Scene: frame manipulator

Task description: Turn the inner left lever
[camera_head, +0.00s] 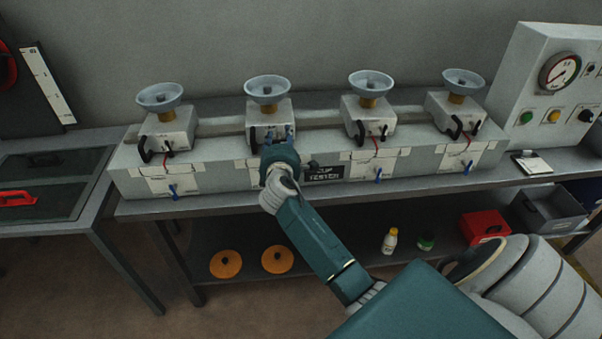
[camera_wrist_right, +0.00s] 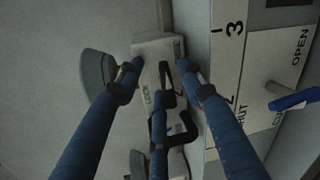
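The cup tester (camera_head: 215,170) is a long grey bench unit with four cup stations. The inner left station (camera_head: 268,112) is the second from the left. My right gripper (camera_head: 278,140) is in front of its box and hides most of the black parts there. In the right wrist view, the fingers of my right gripper (camera_wrist_right: 164,82) are spread apart before the white box (camera_wrist_right: 155,50). A small black lever (camera_wrist_right: 165,70) lies between the fingertips. A larger black handle (camera_wrist_right: 157,125) is partly behind the middle finger. Contact cannot be told. My left gripper is not in view.
A blue valve handle (camera_wrist_right: 295,99) beside an OPEN label is right of the fingers in the wrist view. The neighbouring inner right station (camera_head: 367,115) stands to the right. A gauge panel (camera_head: 548,75) is at the far right. Orange discs (camera_head: 226,264) lie on the lower shelf.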

